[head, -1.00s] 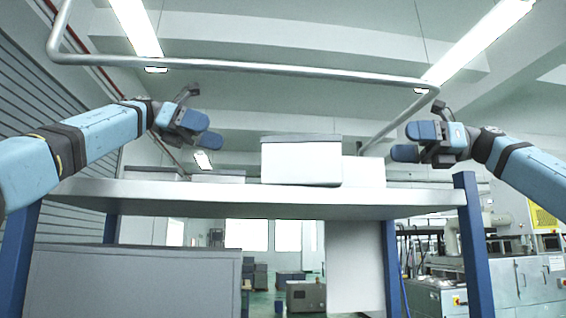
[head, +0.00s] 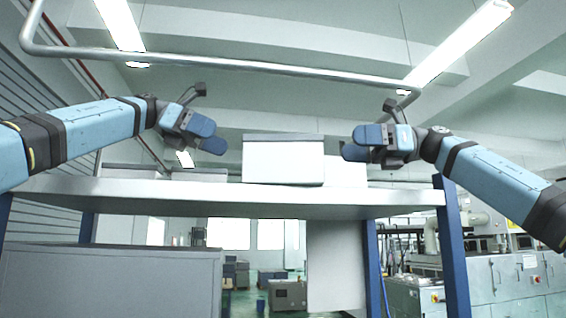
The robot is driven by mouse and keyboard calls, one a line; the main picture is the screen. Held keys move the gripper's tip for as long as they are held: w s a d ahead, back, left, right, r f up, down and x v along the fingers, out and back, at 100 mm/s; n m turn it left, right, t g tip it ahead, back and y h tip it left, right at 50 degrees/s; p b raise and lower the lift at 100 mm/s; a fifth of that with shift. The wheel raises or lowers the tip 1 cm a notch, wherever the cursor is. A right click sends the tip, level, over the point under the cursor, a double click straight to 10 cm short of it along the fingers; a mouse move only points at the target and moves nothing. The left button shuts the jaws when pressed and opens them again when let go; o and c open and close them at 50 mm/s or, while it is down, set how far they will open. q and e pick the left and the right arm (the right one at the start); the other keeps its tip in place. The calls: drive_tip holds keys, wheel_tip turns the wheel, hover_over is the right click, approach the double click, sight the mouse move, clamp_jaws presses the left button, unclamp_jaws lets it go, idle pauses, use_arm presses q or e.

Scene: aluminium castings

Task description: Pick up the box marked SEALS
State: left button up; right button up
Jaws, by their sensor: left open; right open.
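A white box with a grey lid (head: 283,162) stands on the shelf (head: 220,199) near its front edge. No marking can be read on the side facing me, so I cannot tell whether it is the SEALS box. My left gripper (head: 218,136) is open, to the left of the box and apart from it, around the height of its lid. My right gripper (head: 350,143) is open, to the right of the box and a little apart from it, at about lid height. Both grippers are empty.
Another pale box (head: 346,172) is partly hidden behind the white box on the right. Low pale boxes (head: 135,171) lie farther back at the left. Blue posts (head: 452,250) carry the shelf. A metal rail (head: 220,66) runs above. A grey cabinet (head: 110,283) stands below.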

sight(248, 152)
use_arm(q)
drive_tip(key=x, duration=0.8)
drive_tip(key=shift+d, duration=0.1)
use_arm(e)
drive_tip(key=a, duration=0.8)
drive_tip(key=shift+a, duration=0.15)
use_arm(q)
drive_tip(key=shift+c, duration=0.5)
use_arm(e)
drive_tip(key=shift+c, duration=0.5)
use_arm(q)
drive_tip(key=c, duration=1.1)
use_arm(e)
drive_tip(key=c, duration=1.1)
